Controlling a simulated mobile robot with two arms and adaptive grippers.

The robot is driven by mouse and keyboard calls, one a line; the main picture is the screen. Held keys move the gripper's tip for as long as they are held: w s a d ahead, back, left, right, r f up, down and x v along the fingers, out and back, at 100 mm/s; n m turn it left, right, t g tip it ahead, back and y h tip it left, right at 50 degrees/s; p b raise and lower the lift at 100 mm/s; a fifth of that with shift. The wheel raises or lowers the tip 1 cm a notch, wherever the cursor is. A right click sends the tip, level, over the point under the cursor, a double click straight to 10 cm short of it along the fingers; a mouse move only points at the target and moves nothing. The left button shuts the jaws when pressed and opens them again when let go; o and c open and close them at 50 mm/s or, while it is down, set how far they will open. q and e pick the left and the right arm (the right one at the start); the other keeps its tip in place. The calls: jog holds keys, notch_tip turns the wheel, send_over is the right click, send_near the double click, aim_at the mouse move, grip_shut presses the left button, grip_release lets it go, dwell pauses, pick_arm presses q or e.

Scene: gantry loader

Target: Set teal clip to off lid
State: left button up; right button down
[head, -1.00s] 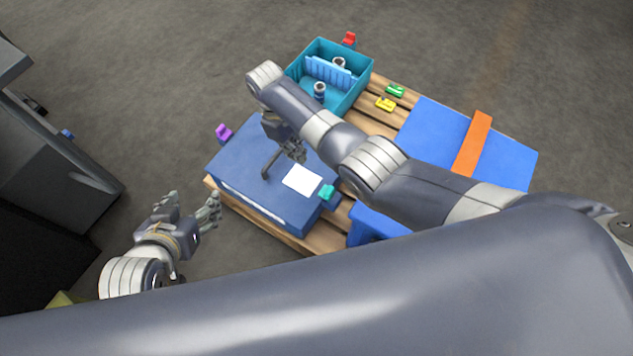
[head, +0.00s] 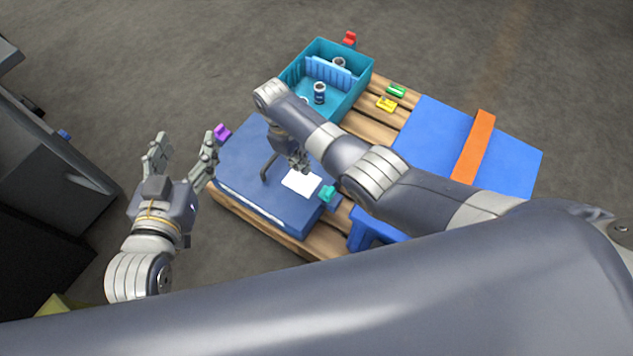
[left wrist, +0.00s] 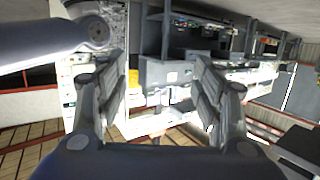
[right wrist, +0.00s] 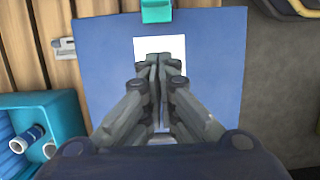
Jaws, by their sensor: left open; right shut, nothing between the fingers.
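The teal clip (head: 327,193) sits at the right edge of the dark blue lid (head: 240,160), beside a white label (head: 300,181). In the right wrist view the teal clip (right wrist: 156,10) is at the top edge of the lid (right wrist: 105,60), partly cut off by the frame. My right gripper (head: 304,168) is shut and empty over the label, short of the clip. In the right wrist view its fingertips (right wrist: 158,60) cover part of the label. My left gripper (head: 182,145) is open and empty, left of the lid.
A purple clip (head: 222,132) is at the lid's far left edge. A teal bin (head: 350,97) with cylindrical parts stands behind. Green (head: 396,90), yellow (head: 386,104) and red (head: 349,39) clips are nearby. A dark handle (head: 268,165) rises from the lid. A blue panel (head: 420,140) with an orange strap (head: 472,148) lies right.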

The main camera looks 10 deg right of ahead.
aim_at(327, 192)
pick_arm(q)
notch_tip(327, 192, up, 10)
jog(key=d+t+h+b, duration=0.2)
jog(key=t, duration=0.4)
pick_arm(e)
jog(key=x, duration=0.5)
jog(key=shift+f, duration=0.1)
jog(key=shift+s+d+r+p, duration=0.2)
jog(key=shift+s+d+p, duration=0.3)
jog(key=shift+s+d, duration=0.4)
pick_arm(q)
jog(key=shift+w+a+f+g+y, duration=0.15)
jog(key=shift+f+g, duration=0.4)
jog(key=shift+f, duration=0.25)
jog(key=shift+w+a+f+g+y, duration=0.2)
jog(key=shift+f+g, duration=0.3)
jog(key=shift+f, duration=0.35)
jog(key=shift+w+a+f+g+y, duration=0.1)
jog(key=shift+a+f+g+y, duration=0.05)
jog(key=shift+f+g, duration=0.55)
pick_arm(e)
jog(key=shift+s+d, duration=0.5)
pick_arm(q)
jog(key=shift+f+t, duration=0.1)
jog(key=shift+t, duration=0.15)
